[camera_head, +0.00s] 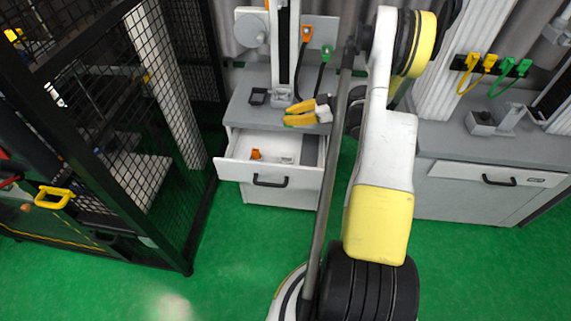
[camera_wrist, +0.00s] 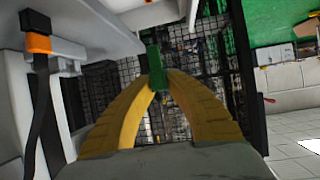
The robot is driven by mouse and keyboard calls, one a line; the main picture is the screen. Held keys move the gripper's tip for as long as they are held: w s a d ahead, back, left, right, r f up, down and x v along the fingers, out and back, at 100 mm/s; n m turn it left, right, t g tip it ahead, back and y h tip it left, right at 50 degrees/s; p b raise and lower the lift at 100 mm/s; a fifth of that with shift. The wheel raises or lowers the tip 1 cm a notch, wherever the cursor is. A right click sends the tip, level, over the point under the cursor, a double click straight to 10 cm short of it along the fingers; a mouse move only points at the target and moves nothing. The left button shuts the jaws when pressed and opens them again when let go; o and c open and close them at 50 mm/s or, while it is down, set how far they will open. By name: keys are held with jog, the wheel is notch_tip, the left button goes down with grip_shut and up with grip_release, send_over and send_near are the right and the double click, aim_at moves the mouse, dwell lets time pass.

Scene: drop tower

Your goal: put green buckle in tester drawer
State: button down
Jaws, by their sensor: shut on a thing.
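My gripper (camera_head: 290,114), with its yellow fingers, is above the grey cabinet top, just behind and above the open tester drawer (camera_head: 232,172). In the wrist view my gripper (camera_wrist: 157,84) is shut on a small green buckle (camera_wrist: 156,62), held upright between the fingertips. The held buckle is hard to make out in the head view. The drawer is pulled out and holds a small orange piece (camera_head: 256,154); part of its right side is hidden by my arm.
An orange buckle (camera_head: 306,33) and a green one (camera_head: 327,50) are on black straps by the tester column (camera_head: 284,45). A black mesh cage (camera_head: 120,120) stands left. More buckles hang above a second cabinet (camera_head: 480,190) at right. Green floor in front is clear.

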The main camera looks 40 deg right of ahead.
jog(key=s+d+f+n+y+b, duration=0.1)
jog(key=s+d+f, duration=0.2)
jog(key=s+f, duration=0.15)
jog(key=s+d+f+b, duration=0.1)
jog(key=s+d+f, duration=0.2)
jog(key=f, duration=0.3)
jog(key=shift+g, duration=0.4)
jog(key=b+x, duration=0.1)
jog(key=x, duration=0.3)
jog(key=d+f+b+x, duration=0.1)
jog(key=x, duration=0.3)
jog(key=d+f+b+x, duration=0.1)
jog(key=b+x, duration=0.1)
jog(key=x, duration=0.2)
jog(key=shift+w+a+f, duration=0.1)
jog(key=shift+w+f, duration=0.05)
jog(key=shift+w, duration=0.45)
jog(key=shift+f+b, duration=1.05)
jog(key=shift+f, duration=0.9)
jog(key=shift+f, duration=0.1)
jog(key=c, duration=1.4)
grip_release()
